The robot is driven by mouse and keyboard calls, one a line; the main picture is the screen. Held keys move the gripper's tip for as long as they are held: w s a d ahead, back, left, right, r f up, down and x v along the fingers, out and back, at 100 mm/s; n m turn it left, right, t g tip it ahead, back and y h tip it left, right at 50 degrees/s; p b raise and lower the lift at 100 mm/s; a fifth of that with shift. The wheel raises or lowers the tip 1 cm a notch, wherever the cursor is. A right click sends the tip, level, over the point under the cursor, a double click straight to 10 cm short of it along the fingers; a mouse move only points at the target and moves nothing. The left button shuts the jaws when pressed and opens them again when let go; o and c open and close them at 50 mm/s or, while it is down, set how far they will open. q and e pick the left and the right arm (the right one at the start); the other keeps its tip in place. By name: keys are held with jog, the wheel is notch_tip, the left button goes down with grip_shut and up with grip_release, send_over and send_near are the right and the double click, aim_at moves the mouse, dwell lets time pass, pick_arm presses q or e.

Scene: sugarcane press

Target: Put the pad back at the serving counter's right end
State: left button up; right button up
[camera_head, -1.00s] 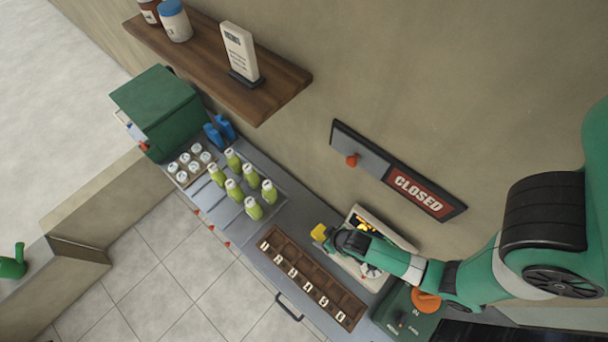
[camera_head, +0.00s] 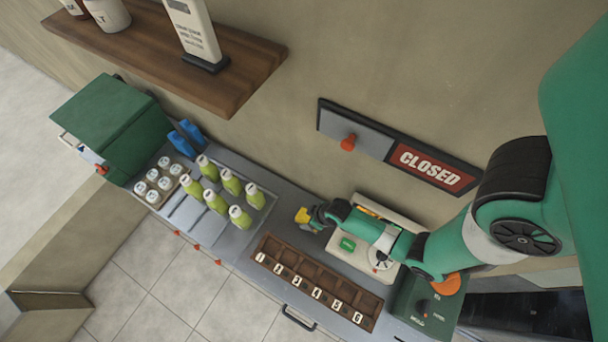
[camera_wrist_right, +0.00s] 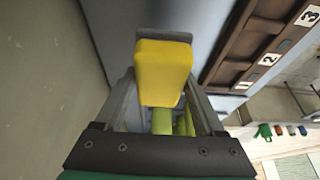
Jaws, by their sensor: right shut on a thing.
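The pad is a small yellow block (camera_head: 301,214). My right gripper (camera_head: 309,217) is shut on it, above the grey serving counter (camera_head: 280,216), left of a pale box and behind the wooden rack. In the right wrist view the pad (camera_wrist_right: 163,72) sits between the two fingers of my right gripper (camera_wrist_right: 165,95). Green shapes show beyond it, partly hidden. I cannot tell how high above the counter the pad is. My left gripper is in neither view.
A wooden numbered rack (camera_head: 320,283) lies along the counter's front. The pale box (camera_head: 344,257) stands under my forearm. Several green bottles (camera_head: 228,183) stand on a tray to the left. A green machine (camera_head: 425,305) is at the right. A CLOSED sign (camera_head: 428,168) hangs on the wall.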

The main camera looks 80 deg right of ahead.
aim_at(305, 215)
jog(key=f, duration=0.1)
jog(key=w+d+f, duration=0.1)
jog(key=w+f+b, duration=0.1)
jog(key=shift+d+f, duration=0.2)
jog(key=shift+d, duration=0.15)
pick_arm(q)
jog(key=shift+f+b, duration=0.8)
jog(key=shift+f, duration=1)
pick_arm(e)
jog(key=shift+w+d+f, duration=0.15)
jog(key=shift+f, duration=1.6)
jog(key=shift+f, duration=0.15)
jog(key=o, duration=1.5)
jog(key=p+v, duration=0.6)
jog(key=v, duration=0.6)
jog(key=shift+p, duration=0.3)
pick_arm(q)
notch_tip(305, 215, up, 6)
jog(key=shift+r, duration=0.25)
